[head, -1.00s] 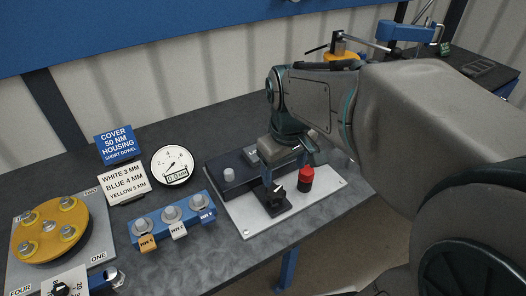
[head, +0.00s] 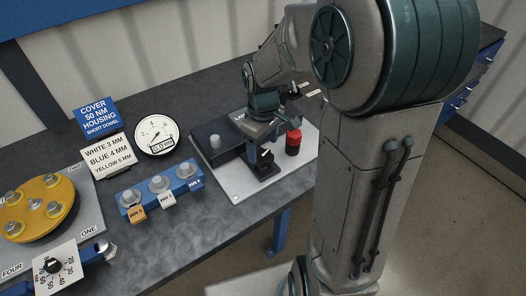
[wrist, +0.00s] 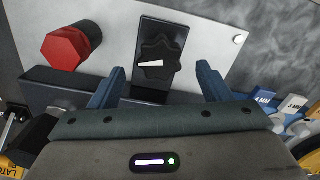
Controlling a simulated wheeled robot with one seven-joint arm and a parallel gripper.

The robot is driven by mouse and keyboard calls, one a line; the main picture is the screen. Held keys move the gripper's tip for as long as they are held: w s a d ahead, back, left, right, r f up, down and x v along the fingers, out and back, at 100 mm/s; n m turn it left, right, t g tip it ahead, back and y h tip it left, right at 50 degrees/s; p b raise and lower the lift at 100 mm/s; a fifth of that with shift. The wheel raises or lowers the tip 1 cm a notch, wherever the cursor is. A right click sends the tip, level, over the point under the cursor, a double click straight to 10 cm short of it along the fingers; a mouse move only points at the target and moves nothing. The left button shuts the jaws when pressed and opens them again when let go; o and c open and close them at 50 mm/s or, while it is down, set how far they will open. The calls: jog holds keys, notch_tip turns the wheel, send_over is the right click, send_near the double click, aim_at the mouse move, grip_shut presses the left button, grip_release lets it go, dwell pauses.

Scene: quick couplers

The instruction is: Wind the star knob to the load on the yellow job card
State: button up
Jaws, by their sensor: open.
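The black star knob (wrist: 160,60) with a white pointer mark sits on a black block on the pale plate (wrist: 112,22). In the head view, the knob (head: 265,156) is partly covered by my gripper (head: 266,138). In the wrist view, my open gripper (wrist: 160,74) has one blue finger on each side of the knob's near edge, apart from it, with nothing held. A round dial gauge (head: 155,134) stands behind left, its needle low on the scale; its small digital readout seems to show 0.0. I cannot make out a yellow job card with a readable load.
A red hexagonal knob (head: 293,142) stands close right of the star knob. A dark box (head: 213,153) lies behind left. A blue rack (head: 127,199) of couplers, white and blue cards (head: 106,157) and a yellow disc (head: 15,221) are further left. Bare bench lies in front.

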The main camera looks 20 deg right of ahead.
aim_at(263, 155)
jog(key=shift+f, duration=1.8)
jog(key=c, duration=1)
jog(key=shift+o, duration=0.2)
jog(key=shift+m, duration=0.3)
jog(key=m+b, duration=0.1)
jog(key=m, duration=0.2)
jog(key=shift+m+b, duration=0.3)
jog(key=shift+b, duration=0.05)
jog(key=shift+m+b, duration=0.55)
jog(key=shift+m, duration=1.75)
